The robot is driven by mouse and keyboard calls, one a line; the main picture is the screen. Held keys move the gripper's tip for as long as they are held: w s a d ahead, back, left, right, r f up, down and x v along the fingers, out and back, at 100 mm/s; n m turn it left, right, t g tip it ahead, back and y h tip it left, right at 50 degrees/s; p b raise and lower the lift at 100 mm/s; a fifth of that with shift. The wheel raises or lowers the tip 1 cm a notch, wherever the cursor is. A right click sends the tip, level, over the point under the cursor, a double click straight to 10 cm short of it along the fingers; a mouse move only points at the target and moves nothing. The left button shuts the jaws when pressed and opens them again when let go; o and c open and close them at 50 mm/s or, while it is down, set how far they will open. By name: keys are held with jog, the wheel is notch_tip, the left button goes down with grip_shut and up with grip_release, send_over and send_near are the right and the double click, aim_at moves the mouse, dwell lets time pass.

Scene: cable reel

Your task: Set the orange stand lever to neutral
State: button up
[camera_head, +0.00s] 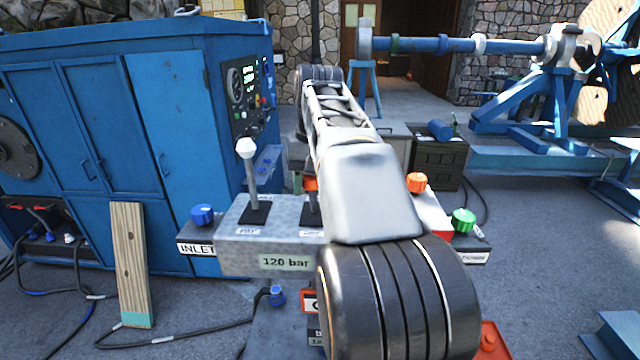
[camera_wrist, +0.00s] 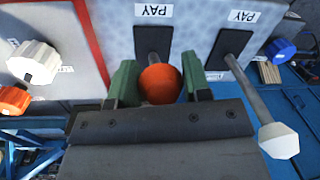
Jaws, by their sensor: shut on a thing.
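The orange stand lever has a round orange knob (camera_wrist: 160,84), which fills the space between the green fingers of my gripper (camera_wrist: 161,82) in the wrist view. My gripper is shut on this knob. The lever's shaft is mostly hidden; its dark slot plate (camera_wrist: 153,42) shows behind the knob, under a PAY label. In the head view my arm covers most of the lever, and only a bit of the orange knob (camera_head: 311,184) shows left of the arm. The lever's exact tilt cannot be told.
A white-knobbed lever (camera_head: 247,175) stands close beside the orange one on the grey valve block (camera_head: 238,235); it is also near in the wrist view (camera_wrist: 278,140). Blue (camera_head: 203,214), orange (camera_head: 416,182) and green (camera_head: 463,219) knobs flank the block. A blue cabinet (camera_head: 150,90) stands at left.

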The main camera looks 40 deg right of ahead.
jog(key=c, duration=0.4)
jog(key=shift+r, duration=0.1)
jog(key=shift+c, duration=0.2)
jog(key=w+d+p, duration=0.1)
jog(key=p, duration=0.1)
jog(key=w+d+r+p, duration=0.1)
jog(key=p, duration=0.1)
jog(key=shift+w+d+r, duration=0.1)
jog(key=shift+w+d, duration=0.15)
jog(key=shift+w, duration=0.15)
jog(key=shift+w+d+p, duration=0.2)
jog(key=shift+p, duration=0.1)
jog(key=shift+f, duration=0.2)
jog(key=o, duration=1.3)
